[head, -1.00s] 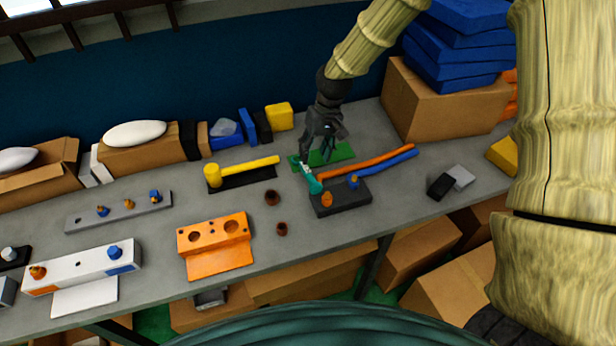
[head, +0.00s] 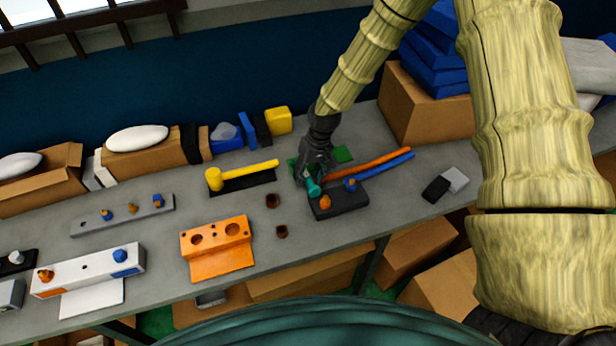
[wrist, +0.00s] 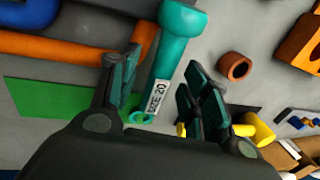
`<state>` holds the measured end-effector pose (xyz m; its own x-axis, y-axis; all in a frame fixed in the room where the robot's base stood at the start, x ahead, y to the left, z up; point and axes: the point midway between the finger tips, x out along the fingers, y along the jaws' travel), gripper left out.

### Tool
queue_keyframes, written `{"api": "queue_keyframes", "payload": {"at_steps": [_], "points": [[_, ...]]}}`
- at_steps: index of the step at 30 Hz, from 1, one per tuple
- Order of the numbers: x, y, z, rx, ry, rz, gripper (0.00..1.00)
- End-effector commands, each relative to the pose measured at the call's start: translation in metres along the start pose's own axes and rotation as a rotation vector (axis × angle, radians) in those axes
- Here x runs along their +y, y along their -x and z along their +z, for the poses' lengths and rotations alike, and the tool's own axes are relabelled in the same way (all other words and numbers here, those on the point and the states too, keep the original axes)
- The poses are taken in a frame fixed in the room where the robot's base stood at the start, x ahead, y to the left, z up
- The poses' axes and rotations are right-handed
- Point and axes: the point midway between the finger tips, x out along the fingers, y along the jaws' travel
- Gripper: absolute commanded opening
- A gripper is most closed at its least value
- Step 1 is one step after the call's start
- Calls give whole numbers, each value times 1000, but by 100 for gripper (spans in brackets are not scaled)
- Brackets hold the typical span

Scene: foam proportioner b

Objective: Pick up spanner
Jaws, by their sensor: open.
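The spanner is teal with a white "SIZE 20" label. In the wrist view the spanner (wrist: 168,62) lies between the two fingers of my gripper (wrist: 162,92), which is open, with gaps on both sides. Its ring end points toward the palm and its thick rounded end away. In the head view the thick end of the spanner (head: 313,188) shows just below my gripper (head: 312,172); the rest is hidden behind the gripper. A green mat (wrist: 60,110) lies beside the spanner in the wrist view.
A dark block (head: 340,201) with orange and blue fittings sits close to the spanner. Orange (head: 372,163) and blue (head: 385,167) bars lie to the right. A yellow hammer (head: 245,172) lies left. Two brown rings (head: 273,200) stand on the grey bench.

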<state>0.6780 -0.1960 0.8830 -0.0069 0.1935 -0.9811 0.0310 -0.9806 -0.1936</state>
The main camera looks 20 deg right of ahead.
Motion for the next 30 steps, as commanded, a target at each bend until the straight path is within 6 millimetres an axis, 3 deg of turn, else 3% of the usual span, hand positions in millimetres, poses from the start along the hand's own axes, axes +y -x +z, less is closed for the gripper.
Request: {"api": "queue_keyframes", "payload": {"at_steps": [6, 15, 16, 24, 30], "points": [[0, -15, 0, -1, 0, 1, 47], [0, -18, 0, 1, 0, 0, 47], [0, -18, 0, 1, 0, 0, 45], [0, -17, 0, 0, 0, 0, 0], [0, -17, 0, 1, 0, 0, 0]]}}
